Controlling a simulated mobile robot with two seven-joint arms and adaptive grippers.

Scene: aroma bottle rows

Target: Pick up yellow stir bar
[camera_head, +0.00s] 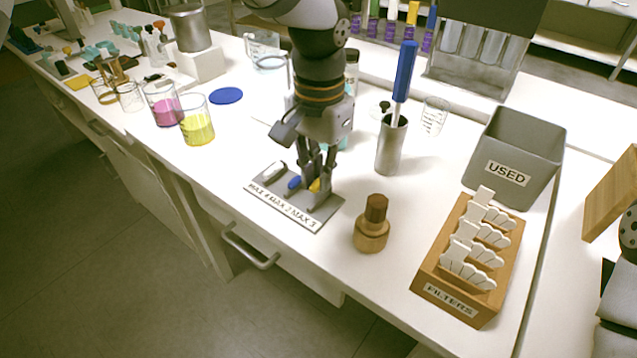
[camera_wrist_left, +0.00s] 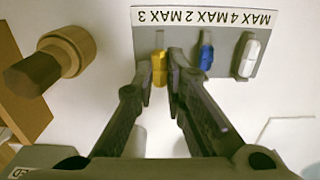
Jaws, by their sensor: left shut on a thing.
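The yellow stir bar (camera_head: 315,186) is at the right-hand slot of the grey labelled holder (camera_head: 327,208), partly hidden by the fingers. It shows more clearly in the left wrist view (camera_wrist_left: 159,69), near the MAX 3 label. My left gripper (camera_head: 316,176) points down over the holder, and its fingers (camera_wrist_left: 162,78) are shut on the yellow bar. A blue stir bar (camera_head: 294,182) and a white stir bar (camera_head: 275,168) lie in the other slots, to the left of it in the head view. I cannot tell whether the yellow bar still touches the holder.
Behind are a metal cylinder (camera_head: 391,146) with a blue-handled tool, and beakers with pink and yellow liquid (camera_head: 198,129). A FILTERS box (camera_head: 430,279) and a grey USED bin (camera_head: 540,146) stand right.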

